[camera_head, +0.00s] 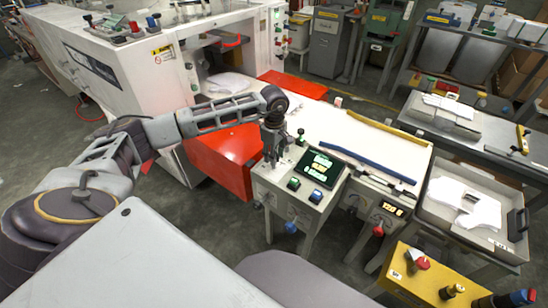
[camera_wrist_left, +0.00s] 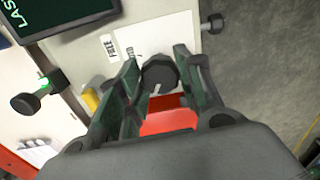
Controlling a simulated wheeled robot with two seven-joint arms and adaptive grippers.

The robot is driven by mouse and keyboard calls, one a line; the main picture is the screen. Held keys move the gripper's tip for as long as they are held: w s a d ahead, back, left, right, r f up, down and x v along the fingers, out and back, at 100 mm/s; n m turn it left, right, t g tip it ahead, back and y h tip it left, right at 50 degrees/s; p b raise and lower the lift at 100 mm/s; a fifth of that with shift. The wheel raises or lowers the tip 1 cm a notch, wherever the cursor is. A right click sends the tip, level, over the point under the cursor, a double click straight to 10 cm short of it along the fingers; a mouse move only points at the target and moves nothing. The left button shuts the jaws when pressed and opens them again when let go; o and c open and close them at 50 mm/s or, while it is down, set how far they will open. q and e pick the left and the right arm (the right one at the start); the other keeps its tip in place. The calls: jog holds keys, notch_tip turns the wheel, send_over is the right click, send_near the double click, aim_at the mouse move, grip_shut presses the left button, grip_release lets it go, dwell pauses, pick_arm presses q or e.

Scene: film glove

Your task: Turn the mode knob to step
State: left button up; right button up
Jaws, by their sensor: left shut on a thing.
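The mode knob (camera_wrist_left: 160,75) is a dark round knob with a white pointer line, on the white top of the control console (camera_head: 281,188). In the left wrist view the knob sits between the two green fingers of my left gripper (camera_wrist_left: 157,82), which is shut on it. Its pointer line faces the lower part of that view. A label reading FREE (camera_wrist_left: 109,46) is beside the knob, and another partly covered label is next to it. In the head view my left gripper (camera_head: 273,157) reaches down onto the console and hides the knob. My right gripper is not in view.

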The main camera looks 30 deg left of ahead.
pick_arm(q)
jog(key=shift+m+b, duration=0.8)
jog(key=shift+m, duration=1)
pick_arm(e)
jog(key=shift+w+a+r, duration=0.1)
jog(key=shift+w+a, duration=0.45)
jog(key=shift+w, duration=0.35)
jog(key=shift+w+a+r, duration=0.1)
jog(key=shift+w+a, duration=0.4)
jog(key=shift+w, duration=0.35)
pick_arm(q)
jog(key=o, duration=1)
jog(key=shift+o, duration=0.2)
jog(key=shift+r, duration=0.1)
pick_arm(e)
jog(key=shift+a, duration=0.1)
pick_arm(q)
notch_tip(320, 180, up, 12)
